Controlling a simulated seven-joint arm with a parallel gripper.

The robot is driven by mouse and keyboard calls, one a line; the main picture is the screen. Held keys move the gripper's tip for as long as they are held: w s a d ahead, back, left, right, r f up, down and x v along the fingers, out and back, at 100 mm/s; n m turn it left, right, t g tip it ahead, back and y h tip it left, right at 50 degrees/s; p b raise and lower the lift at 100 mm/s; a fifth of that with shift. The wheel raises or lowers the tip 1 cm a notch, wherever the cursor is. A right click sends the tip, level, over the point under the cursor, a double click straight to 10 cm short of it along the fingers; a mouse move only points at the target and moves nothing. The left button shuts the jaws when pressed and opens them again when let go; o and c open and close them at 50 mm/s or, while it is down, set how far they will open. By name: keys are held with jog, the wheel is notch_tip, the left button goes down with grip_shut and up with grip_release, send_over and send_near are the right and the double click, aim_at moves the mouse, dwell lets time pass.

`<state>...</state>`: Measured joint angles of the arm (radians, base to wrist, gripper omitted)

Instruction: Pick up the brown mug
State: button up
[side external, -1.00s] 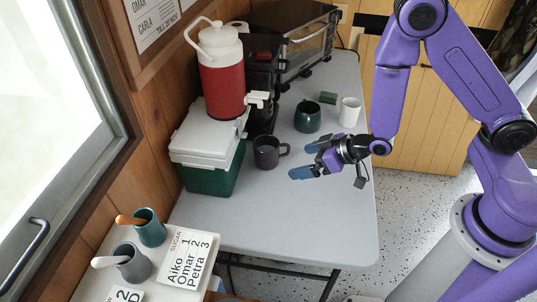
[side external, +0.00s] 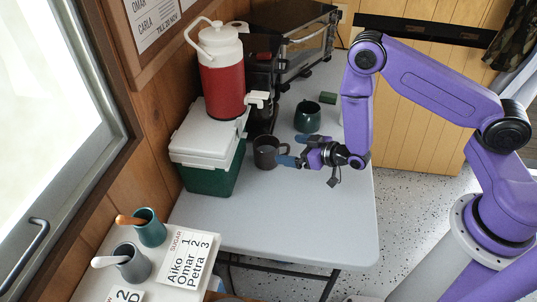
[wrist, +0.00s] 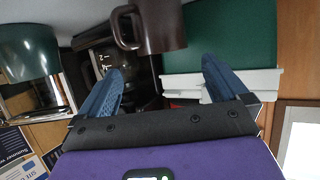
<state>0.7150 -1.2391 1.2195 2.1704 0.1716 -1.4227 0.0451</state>
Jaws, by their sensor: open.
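A green-and-white cooler (side external: 207,150) bearing a red drink jug (side external: 222,75) stands left of the mug. My arm mostly hides a white mug. The table front (side external: 290,225) is clear.

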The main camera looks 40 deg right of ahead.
aim_at(257, 144)
jog(key=shift+a+x, duration=0.2)
jog(key=shift+x, duration=4.85)
jog(key=c, duration=1.2)
jog(key=shift+r, duration=0.15)
